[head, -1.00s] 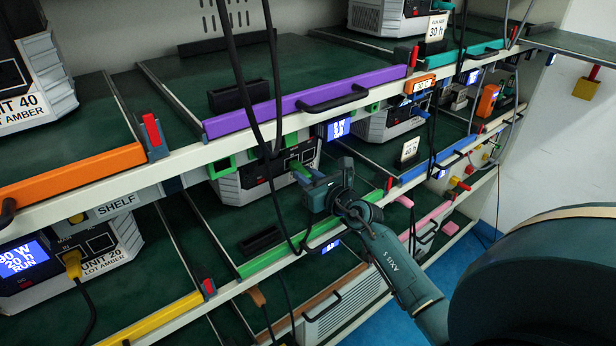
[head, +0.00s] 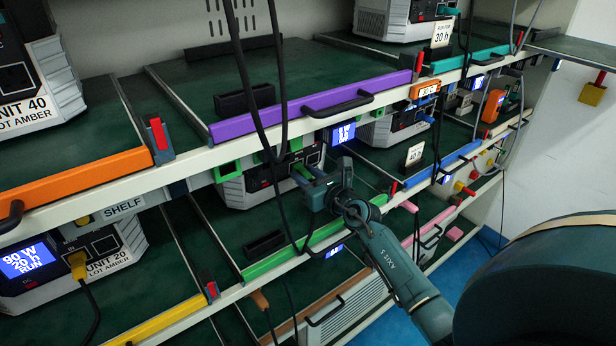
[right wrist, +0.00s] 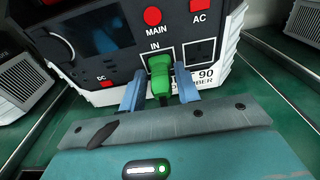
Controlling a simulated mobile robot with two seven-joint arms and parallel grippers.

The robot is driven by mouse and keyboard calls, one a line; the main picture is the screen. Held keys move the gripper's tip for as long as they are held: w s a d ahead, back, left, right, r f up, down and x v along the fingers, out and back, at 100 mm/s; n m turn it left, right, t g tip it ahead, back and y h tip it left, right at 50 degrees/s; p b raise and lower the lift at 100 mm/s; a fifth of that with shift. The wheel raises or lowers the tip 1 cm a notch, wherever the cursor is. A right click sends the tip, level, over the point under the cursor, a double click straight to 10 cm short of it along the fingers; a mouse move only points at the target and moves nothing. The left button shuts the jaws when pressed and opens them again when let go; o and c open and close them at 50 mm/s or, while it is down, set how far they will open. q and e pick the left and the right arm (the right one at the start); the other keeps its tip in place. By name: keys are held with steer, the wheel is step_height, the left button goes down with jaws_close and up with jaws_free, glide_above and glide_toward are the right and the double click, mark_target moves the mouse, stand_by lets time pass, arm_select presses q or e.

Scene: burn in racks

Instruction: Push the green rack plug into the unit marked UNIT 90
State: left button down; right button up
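The green rack plug (right wrist: 160,75) is upright between my right gripper's fingers (right wrist: 160,88) in the right wrist view, at the socket marked IN. The unit (right wrist: 130,65) bears a label (right wrist: 205,78) reading 90, partly hidden by a finger. Its display is dark. In the head view my right gripper (head: 315,185) reaches this unit (head: 240,187) on the middle shelf, behind the green-edged front. My left gripper is not in view.
Black cables (head: 268,120) hang in front of the shelf, left of my right gripper. A green rail (head: 290,255) runs below it, and a purple rail (head: 310,107) lies above. UNIT 20 (head: 105,245) with a yellow plug (head: 77,264) stands lower left.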

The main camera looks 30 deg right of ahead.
steer(key=shift+o, duration=1.3)
steer(key=s+d+r, duration=0.1)
steer(key=s, duration=1.2)
